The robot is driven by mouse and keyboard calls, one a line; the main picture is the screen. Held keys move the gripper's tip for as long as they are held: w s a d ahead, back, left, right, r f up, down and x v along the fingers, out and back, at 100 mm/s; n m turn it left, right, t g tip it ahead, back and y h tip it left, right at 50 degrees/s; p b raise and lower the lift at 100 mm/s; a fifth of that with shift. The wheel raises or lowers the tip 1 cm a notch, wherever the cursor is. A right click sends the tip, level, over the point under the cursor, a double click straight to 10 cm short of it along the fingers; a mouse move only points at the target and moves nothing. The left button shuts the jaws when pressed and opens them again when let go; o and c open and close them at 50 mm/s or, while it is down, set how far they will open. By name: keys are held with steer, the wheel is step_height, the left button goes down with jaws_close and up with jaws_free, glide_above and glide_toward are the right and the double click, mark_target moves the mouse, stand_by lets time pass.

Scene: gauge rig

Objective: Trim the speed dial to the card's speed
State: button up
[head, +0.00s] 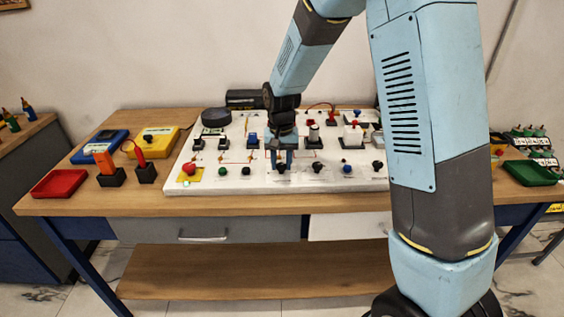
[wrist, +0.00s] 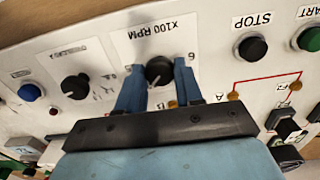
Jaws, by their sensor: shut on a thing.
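The speed dial (wrist: 159,71) is a black knob on the white panel, under a label reading "x100 RPM", with scale figures beside it. My gripper (wrist: 160,82) is shut on this knob, with one blue finger on each side of it. In the head view my gripper (head: 282,162) reaches down to the front row of the white panel (head: 330,184), and its fingers largely hide the knob. The knob's exact pointer setting cannot be read. I cannot make out a card with a speed on it in either view.
Beside the dial are another black knob (wrist: 75,86), a blue button (wrist: 29,92), a dark STOP button (wrist: 253,47) and a green START button (wrist: 309,39). A red button (head: 189,168) stands at the panel's left. A red tray (head: 59,183) and a green tray (head: 529,173) flank the panel.

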mark_target(282, 165)
steer(key=shift+m, duration=0.4)
steer(key=o, duration=1)
steer(key=shift+o, duration=0.2)
steer(key=shift+r, duration=0.1)
step_height(282, 165, up, 14)
steer(key=shift+f, duration=0.25)
steer(key=s+d+r+t, duration=0.3)
steer(key=s+d+r, duration=0.7)
steer(key=s+d, duration=0.2)
steer(key=s+d+t, duration=0.1)
steer(key=s+d, duration=0.2)
steer(key=s, duration=0.4)
steer(key=s+d+n+t, duration=0.1)
steer(key=s+d, duration=0.2)
steer(key=s, duration=0.4)
steer(key=shift+s+d+r+n+t, duration=0.15)
steer(key=shift+d+n+t, duration=0.15)
steer(key=shift+d, duration=0.05)
